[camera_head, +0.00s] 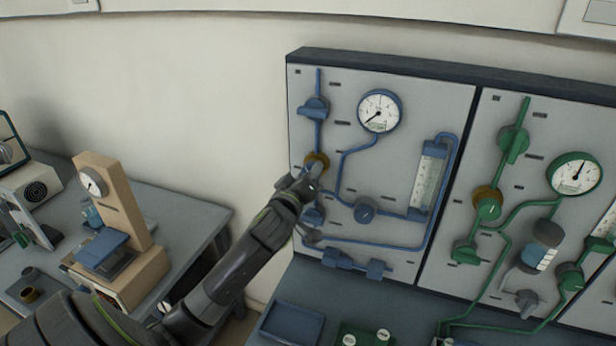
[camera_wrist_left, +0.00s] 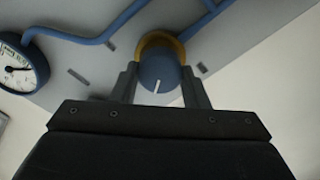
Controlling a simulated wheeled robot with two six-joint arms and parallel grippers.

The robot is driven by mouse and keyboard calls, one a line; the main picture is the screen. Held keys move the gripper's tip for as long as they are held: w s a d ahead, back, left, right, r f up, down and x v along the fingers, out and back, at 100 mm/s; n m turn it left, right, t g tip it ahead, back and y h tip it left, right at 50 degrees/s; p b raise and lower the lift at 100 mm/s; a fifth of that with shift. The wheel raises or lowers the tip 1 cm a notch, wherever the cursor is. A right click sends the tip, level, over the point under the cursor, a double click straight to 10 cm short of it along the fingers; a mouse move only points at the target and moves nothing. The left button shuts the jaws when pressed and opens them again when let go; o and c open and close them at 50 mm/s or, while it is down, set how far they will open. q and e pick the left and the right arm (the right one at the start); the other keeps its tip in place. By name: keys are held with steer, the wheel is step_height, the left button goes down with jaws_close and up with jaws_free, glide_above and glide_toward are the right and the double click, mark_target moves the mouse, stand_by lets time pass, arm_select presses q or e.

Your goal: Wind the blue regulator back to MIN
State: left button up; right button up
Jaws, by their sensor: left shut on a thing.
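The blue regulator (camera_wrist_left: 158,72) is a round blue knob with a white pointer line and a brass-coloured collar behind it. In the left wrist view the two fingers of my left gripper (camera_wrist_left: 160,85) stand on either side of the knob, shut on it. In the head view the left gripper (camera_head: 300,182) reaches the blue-piped panel (camera_head: 400,85), and the brass collar (camera_head: 316,162) shows just above it; the knob itself is mostly hidden. The blue gauge (camera_head: 379,111) has its needle toward the lower left. No MIN label is readable. My right gripper is not in view.
A green-piped panel (camera_head: 545,100) with its own gauge and knobs stands to the right. Blue valve handles (camera_head: 315,108) and another blue knob (camera_head: 365,211) sit near my gripper. A blue tray (camera_head: 292,324) lies on the bench below. A beige instrument (camera_head: 122,195) stands on the left table.

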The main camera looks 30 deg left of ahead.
arm_select(q)
steer(key=n+b, duration=0.1)
steer(key=n, duration=1)
steer(key=shift+f, duration=0.15)
steer(key=shift+n, duration=0.5)
steer(key=o, duration=1)
steer(key=shift+a, duration=0.1)
steer(key=shift+b, duration=0.3)
